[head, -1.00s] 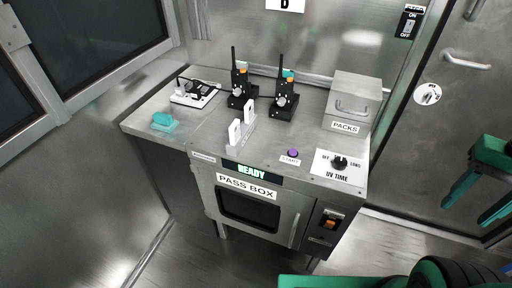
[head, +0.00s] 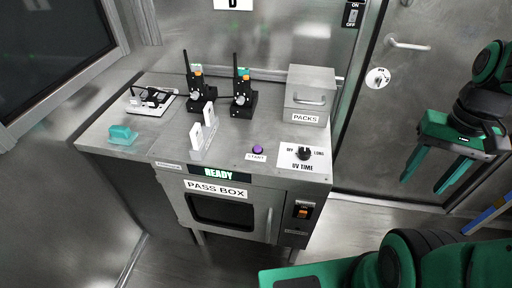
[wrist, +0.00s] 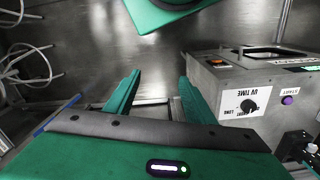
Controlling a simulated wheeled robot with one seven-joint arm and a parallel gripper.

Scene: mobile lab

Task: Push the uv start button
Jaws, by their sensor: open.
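The purple start button (head: 257,149) sits on the top of the pass box, near its front edge, above a label reading START. It also shows in the wrist view (wrist: 288,100) at the right. The pass box (head: 262,183) carries a display (head: 218,173) reading READY. My gripper (head: 420,187) is at the right of the head view, well to the right of the box and apart from it. Its two green fingers are spread with nothing between them. In the wrist view the gripper (wrist: 155,95) points over bare floor, with the box to its right.
The UV time dial (head: 304,153) is right of the button. A packs box (head: 309,95), two radios (head: 202,93) in chargers, a white rack (head: 204,135) and a teal block (head: 122,133) stand on the top. A metal door (head: 400,110) is behind my gripper.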

